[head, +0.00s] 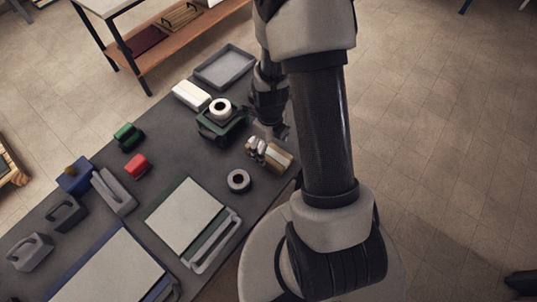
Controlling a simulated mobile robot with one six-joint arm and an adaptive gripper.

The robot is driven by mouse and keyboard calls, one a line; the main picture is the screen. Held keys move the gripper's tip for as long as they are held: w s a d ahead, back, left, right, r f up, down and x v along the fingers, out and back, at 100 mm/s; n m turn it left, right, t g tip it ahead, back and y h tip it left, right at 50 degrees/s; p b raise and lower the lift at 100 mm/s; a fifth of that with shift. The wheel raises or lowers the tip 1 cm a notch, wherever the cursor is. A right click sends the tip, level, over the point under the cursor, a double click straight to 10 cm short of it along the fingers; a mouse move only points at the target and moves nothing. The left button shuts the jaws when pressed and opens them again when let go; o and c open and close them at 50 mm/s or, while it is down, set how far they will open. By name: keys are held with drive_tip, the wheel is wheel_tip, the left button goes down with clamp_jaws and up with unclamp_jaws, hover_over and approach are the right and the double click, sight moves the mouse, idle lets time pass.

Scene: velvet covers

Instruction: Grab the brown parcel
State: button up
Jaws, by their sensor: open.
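A small tan-brown block (282,158), which looks like the brown parcel, lies near the right edge of the dark table (165,170). A lumpy pale grey thing (256,147) touches or overlaps its left side. I cannot tell whether the two are one object. My gripper (275,132) points down just behind the tan-brown block, seemingly above the table. It is open, with nothing visible between its fingers. My arm hides the table's edge and part of what lies behind there.
Left of my gripper stand a green holder (222,126) with a white roll (220,106), a white block (192,94) and a grey tray (224,67). A dark ring (239,181) lies in front. Red (136,164) and green (128,135) items sit left. Floor is open at right.

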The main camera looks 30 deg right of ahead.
sight(268, 151)
wheel_tip(268, 151, down, 4)
drive_tip(key=shift+w+a+r+b, duration=0.1)
drive_tip(key=shift+a+b, duration=0.05)
drive_tip(key=shift+b, duration=0.5)
drive_tip(key=shift+c, duration=0.3)
drive_tip(key=c, duration=1.3)
